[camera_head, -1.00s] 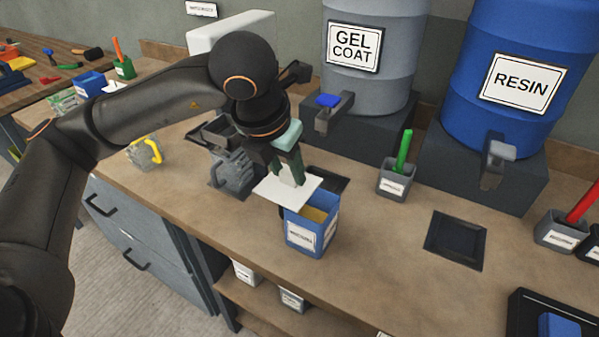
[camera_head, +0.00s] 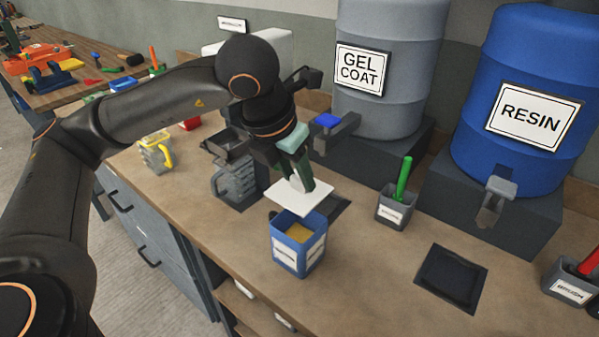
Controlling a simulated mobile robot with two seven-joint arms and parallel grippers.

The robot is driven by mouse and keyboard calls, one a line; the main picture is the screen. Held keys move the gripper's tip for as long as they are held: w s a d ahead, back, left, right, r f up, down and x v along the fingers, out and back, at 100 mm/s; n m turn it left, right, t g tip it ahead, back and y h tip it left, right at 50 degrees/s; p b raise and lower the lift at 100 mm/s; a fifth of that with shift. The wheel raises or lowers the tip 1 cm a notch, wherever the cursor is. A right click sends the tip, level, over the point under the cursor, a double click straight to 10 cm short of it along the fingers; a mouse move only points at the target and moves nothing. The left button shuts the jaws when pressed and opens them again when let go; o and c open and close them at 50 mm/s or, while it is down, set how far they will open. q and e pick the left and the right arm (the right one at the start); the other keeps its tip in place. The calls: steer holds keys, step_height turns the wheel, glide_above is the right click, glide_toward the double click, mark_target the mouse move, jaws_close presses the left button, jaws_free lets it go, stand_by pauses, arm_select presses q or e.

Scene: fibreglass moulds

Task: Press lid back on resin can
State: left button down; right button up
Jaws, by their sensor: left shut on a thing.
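The resin can seems to be the open blue square container (camera_head: 299,257) with white labels and amber contents, standing upright on the bench near its front edge. My left gripper (camera_head: 298,186) points down behind the can's opening and is shut on a flat white square lid (camera_head: 303,199). The lid is slightly tilted and sits above and behind the can's rear rim; whether it touches the rim I cannot tell. Much of the can's mouth is uncovered. My right gripper is not in view.
A grey pot with a green handle (camera_head: 396,205) stands right of the can. A dark square mat (camera_head: 451,275) lies further right. The gel coat drum (camera_head: 386,75) and blue resin drum (camera_head: 526,95) stand behind.

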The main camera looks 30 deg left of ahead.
mark_target(295, 193)
arm_select(q)
steer(key=shift+f+b, duration=1)
steer(key=shift+f, duration=0.8)
steer(key=shift+f+b, duration=0.5)
steer(key=shift+f, duration=0.1)
steer(key=shift+f+b, duration=0.55)
steer(key=shift+b, duration=0.1)
steer(key=shift+f, duration=0.15)
steer(key=shift+b, duration=0.35)
